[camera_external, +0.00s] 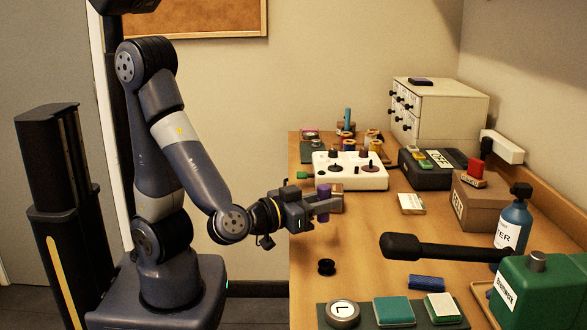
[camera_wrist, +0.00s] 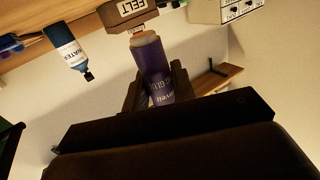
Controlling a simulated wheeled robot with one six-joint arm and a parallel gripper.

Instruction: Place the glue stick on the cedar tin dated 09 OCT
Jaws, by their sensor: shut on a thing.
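My gripper (camera_external: 328,203) is shut on a purple glue stick (camera_external: 324,189) and holds it above the left part of the table. In the wrist view the glue stick (camera_wrist: 153,70) stands between the two fingers (camera_wrist: 155,90), with pale lettering on its side and a light end. No tin with a readable 09 OCT date shows. A teal square piece (camera_external: 394,311) and a green one with a pale top (camera_external: 442,307) lie on a dark mat (camera_external: 376,325) at the front; I cannot tell whether either is the cedar tin.
A black microphone-like handle (camera_external: 440,249) juts across the right front, beside a green box (camera_external: 527,287) and a water bottle (camera_external: 513,230). A white control box (camera_external: 345,172), brown felt box (camera_external: 487,194) and drawer cabinet (camera_external: 440,112) stand farther back. The middle table is mostly clear.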

